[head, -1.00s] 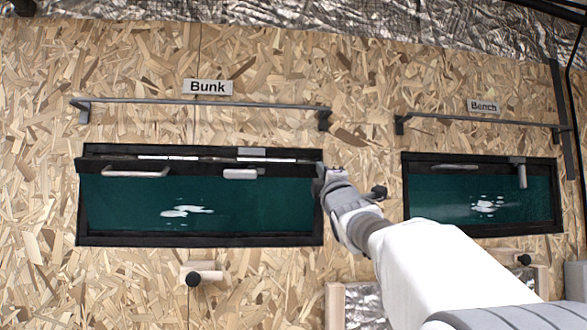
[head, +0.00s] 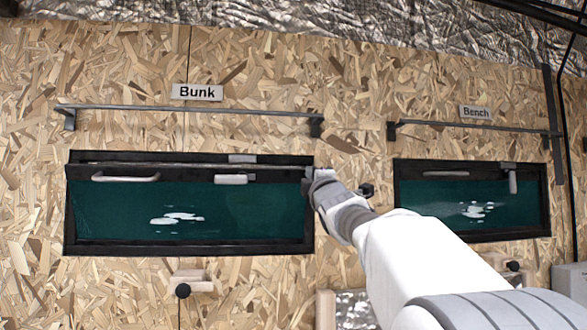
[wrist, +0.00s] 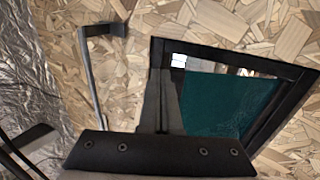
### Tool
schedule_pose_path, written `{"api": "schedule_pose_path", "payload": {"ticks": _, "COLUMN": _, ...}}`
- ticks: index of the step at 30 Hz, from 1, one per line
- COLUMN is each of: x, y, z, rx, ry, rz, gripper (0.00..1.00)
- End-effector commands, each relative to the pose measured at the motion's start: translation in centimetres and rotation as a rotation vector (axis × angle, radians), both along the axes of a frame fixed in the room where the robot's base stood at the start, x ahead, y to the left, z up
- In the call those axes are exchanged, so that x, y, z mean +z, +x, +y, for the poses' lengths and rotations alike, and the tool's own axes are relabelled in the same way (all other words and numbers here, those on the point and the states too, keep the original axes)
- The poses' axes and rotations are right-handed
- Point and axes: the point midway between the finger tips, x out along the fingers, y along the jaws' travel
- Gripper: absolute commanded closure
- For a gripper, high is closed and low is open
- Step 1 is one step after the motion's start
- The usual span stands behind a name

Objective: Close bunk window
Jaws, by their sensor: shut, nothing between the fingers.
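The bunk window (head: 190,205) is a dark-framed green pane in the chipboard wall, under the "Bunk" sign (head: 197,92). A grey bar handle (head: 126,178) and a grey latch (head: 233,179) sit along the top of its pane. In the head view a thin light line runs along the top of the frame. My gripper (head: 316,180) is at the upper right corner of the window frame, shut and empty; I cannot tell whether it touches. In the wrist view the pane (wrist: 225,103) and frame corner show, with a narrow bright gap near that corner.
A grey rail (head: 190,110) runs above the bunk window. The bench window (head: 472,200) is to the right, with its own rail (head: 475,128) above. A wooden block with a black knob (head: 188,285) is below the bunk window.

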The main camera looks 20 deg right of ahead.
Motion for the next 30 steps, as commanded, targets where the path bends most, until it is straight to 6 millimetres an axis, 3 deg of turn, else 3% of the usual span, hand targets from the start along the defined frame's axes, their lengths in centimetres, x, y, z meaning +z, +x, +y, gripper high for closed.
{"api": "schedule_pose_path", "payload": {"ticks": 1, "x": 1.0, "y": 0.4, "z": -0.1, "rx": 0.0, "ry": 0.003, "rz": 0.022, "gripper": 1.0}}
{"api": "schedule_pose_path", "payload": {"ticks": 18, "x": 2.9, "y": 6.2, "z": -1.2, "rx": 0.001, "ry": 0.003, "rz": 0.019, "gripper": 1.0}}
{"api": "schedule_pose_path", "payload": {"ticks": 30, "x": 3.1, "y": 7.6, "z": -1.4, "rx": 0.001, "ry": 0.004, "rz": 0.017, "gripper": 1.0}}
